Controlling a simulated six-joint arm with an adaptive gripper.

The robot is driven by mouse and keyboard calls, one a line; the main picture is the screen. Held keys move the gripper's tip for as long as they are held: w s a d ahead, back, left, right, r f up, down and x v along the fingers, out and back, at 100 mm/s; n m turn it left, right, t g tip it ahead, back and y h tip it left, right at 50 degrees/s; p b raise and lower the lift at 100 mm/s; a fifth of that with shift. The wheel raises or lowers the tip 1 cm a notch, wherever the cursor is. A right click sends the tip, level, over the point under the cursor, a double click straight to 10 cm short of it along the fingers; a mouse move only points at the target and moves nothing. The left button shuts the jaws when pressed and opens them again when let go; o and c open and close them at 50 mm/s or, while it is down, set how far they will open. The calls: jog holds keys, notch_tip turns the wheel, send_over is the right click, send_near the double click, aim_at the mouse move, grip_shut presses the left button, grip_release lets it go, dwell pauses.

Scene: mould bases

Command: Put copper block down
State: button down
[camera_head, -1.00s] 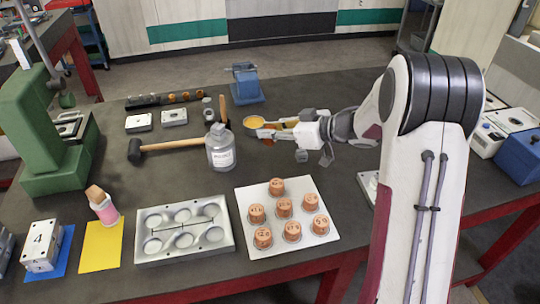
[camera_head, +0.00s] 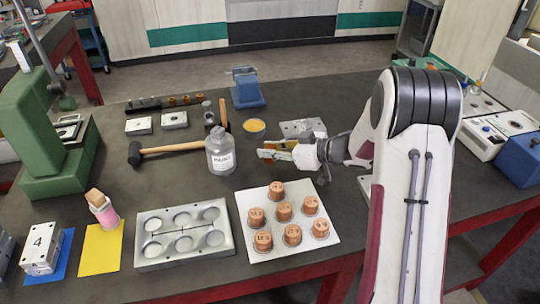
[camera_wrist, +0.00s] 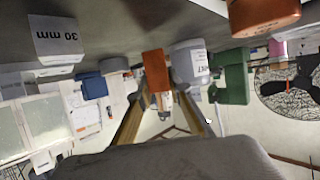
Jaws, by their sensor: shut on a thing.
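My gripper (camera_head: 270,151) is level with the bench, over the area behind the white plate, pointing left. In the wrist view my gripper (camera_wrist: 160,94) has its two fingers closed in on an orange-brown copper block (camera_wrist: 156,66) at their tips. In the head view the block is too small and too covered by the fingers to make out clearly. Several numbered copper cylinders (camera_head: 284,210) stand on the white plate (camera_head: 331,240) in front of the gripper.
A grey bottle (camera_head: 220,152) stands just left of the gripper. An orange-filled bowl (camera_head: 254,126) is behind it. A mallet (camera_head: 170,147) lies left of the bottle. A grey mould tray (camera_head: 150,262) with round hollows lies left of the white plate.

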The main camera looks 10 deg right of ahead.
jog(key=shift+f, duration=1.15)
jog(key=shift+f, duration=0.15)
jog(key=c, duration=1.9)
grip_release()
jog(key=shift+d, duration=0.1)
jog(key=v, duration=1.2)
jog(key=shift+w+r, duration=0.1)
jog(key=shift+r, duration=0.2)
